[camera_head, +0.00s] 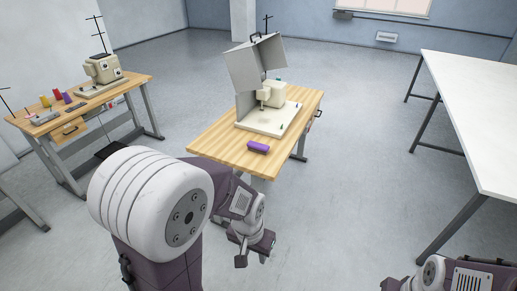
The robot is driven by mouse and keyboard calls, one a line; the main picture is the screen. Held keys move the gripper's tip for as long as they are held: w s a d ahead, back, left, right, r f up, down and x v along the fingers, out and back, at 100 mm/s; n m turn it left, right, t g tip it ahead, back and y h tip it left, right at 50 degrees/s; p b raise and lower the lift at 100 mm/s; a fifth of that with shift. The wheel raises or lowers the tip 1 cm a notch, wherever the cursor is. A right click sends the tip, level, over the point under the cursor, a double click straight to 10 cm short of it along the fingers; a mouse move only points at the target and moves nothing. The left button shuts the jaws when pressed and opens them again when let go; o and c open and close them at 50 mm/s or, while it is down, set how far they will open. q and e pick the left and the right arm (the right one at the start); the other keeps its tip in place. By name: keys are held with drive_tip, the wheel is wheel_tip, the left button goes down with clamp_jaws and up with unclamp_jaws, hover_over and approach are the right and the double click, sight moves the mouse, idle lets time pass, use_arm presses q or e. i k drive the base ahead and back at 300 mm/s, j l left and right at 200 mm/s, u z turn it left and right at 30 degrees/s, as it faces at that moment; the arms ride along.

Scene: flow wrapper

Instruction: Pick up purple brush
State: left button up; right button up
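The purple brush (258,147) lies on the near part of the wooden table (222,136), in front of a cream machine (270,112) on a pale base. My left gripper (256,252) is in front of the table's near edge, lower in the picture than the brush and apart from it. Its two fingers stand apart with nothing seen between them. Of my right arm (462,276) only a part shows at the bottom right corner; its gripper is out of the picture.
A grey hinged cover (255,66) stands over the machine. A second wooden table (62,128) with another sewing machine (103,70) and thread spools is at the left. A long white table (478,110) is at the right. The floor between is clear.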

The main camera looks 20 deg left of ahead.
sight(253, 146)
drive_tip(key=i+l+u, duration=0.1)
drive_tip(key=i+u, duration=0.35)
drive_tip(key=i, duration=0.2)
drive_tip(key=i+l+u, duration=0.3)
drive_tip(key=i+u, duration=0.2)
drive_tip(key=i+l+u, duration=0.9)
drive_tip(key=i+l, duration=0.15)
drive_tip(key=l, duration=0.3)
